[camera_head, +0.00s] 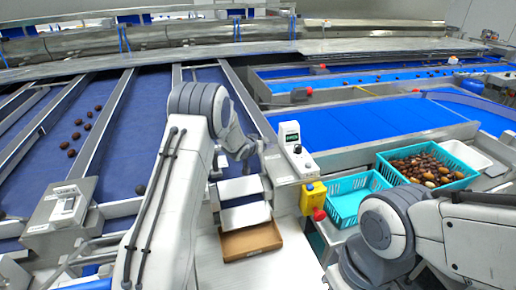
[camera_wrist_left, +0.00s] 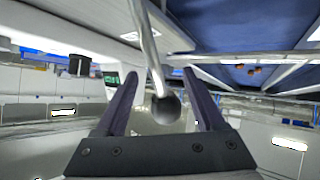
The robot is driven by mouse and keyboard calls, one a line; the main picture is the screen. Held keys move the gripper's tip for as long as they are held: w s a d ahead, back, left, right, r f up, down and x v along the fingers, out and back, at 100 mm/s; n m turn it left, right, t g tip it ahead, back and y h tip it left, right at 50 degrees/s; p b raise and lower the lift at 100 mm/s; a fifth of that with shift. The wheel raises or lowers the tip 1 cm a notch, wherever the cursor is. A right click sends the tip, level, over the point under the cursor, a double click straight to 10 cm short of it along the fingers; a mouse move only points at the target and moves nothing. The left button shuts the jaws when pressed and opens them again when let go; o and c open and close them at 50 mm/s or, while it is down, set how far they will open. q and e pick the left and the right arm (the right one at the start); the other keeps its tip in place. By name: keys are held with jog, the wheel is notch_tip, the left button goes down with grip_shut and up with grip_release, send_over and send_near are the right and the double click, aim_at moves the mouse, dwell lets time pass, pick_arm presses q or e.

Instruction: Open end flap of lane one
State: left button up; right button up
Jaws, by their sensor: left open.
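In the left wrist view my left gripper (camera_wrist_left: 160,76) is open, with its two dark fingers apart. A dark round knob (camera_wrist_left: 166,107) at the end of a thin metal rod (camera_wrist_left: 148,45) shows between the fingers; I cannot tell whether either finger touches it. I cannot tell which flap the rod belongs to. In the head view my left arm hides its own fingertips and part of the lane ends. Blue lanes (camera_head: 98,88) with metal dividers run at the left, with several dark dates (camera_head: 72,152) on one. My right gripper is not seen; only the arm shows.
An empty teal crate (camera_head: 345,205) and a teal crate full of dates (camera_head: 466,180) stand at the right. A white control box (camera_head: 291,141) and a yellow box with a red button (camera_head: 312,196) stand near the middle. A brown tray (camera_head: 250,241) lies in front.

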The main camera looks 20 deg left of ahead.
pick_arm(q)
jog(key=b+v, duration=0.2)
jog(key=v, duration=0.7)
jog(key=shift+s, duration=0.35)
jog(key=shift+r, duration=0.15)
jog(key=s+d+m+g+b, duration=0.2)
jog(key=s+d+m+g, duration=0.25)
jog(key=s+d, duration=1.3)
jog(key=s+d+m+g+b, duration=0.1)
jog(key=s+m+g, duration=0.3)
jog(key=s, duration=2.2)
jog(key=g, duration=0.3)
jog(key=shift+s+d, duration=0.2)
jog(key=shift+s, duration=0.05)
